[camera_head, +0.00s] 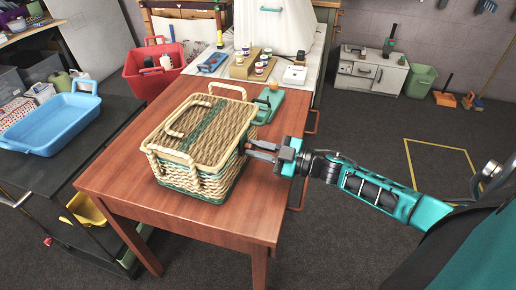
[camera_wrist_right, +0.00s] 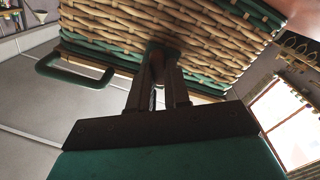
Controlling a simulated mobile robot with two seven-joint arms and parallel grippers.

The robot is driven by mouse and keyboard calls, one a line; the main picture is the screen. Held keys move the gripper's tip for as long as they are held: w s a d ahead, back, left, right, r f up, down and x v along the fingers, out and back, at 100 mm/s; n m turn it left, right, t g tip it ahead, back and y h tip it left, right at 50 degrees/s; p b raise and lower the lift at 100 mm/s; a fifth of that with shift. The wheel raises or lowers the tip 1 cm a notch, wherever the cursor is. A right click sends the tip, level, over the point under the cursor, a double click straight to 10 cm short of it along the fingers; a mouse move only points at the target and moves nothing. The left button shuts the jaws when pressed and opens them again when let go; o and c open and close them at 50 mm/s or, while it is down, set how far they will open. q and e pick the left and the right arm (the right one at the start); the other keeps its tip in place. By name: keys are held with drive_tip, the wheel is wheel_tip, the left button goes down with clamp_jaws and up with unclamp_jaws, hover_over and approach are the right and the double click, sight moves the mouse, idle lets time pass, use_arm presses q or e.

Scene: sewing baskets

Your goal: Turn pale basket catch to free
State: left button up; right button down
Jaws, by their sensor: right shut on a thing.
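The pale basket (camera_head: 190,150) is woven wicker with green bands and stands on the wooden table, its lid closed. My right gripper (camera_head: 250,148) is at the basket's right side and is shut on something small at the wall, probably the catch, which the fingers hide. In the right wrist view the fingers (camera_wrist_right: 158,75) meet at the woven wall of the basket (camera_wrist_right: 110,25), just by a green band. The catch's position cannot be made out. My left gripper is not in view.
The wooden table (camera_head: 225,218) has free room in front of the basket. A green object (camera_head: 266,108) lies behind the basket's right side. A red tub (camera_head: 152,72) and a blue tray (camera_head: 52,125) stand to the left.

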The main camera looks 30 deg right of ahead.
drive_tip(key=n, duration=0.3)
drive_tip(key=shift+f+n, duration=0.1)
drive_tip(key=shift+n, duration=0.3)
drive_tip(key=shift+n+b, duration=0.45)
drive_tip(key=shift+n, duration=0.45)
drive_tip(key=shift+f+n, duration=0.1)
drive_tip(key=shift+n, duration=0.8)
drive_tip(key=shift+n+b, duration=0.5)
drive_tip(key=shift+n, duration=0.3)
drive_tip(key=shift+n+b, duration=0.35)
drive_tip(key=shift+n, duration=0.75)
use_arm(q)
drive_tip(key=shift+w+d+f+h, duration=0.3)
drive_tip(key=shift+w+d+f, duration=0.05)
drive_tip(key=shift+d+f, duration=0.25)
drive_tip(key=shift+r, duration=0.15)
use_arm(e)
drive_tip(key=shift+n, duration=0.4)
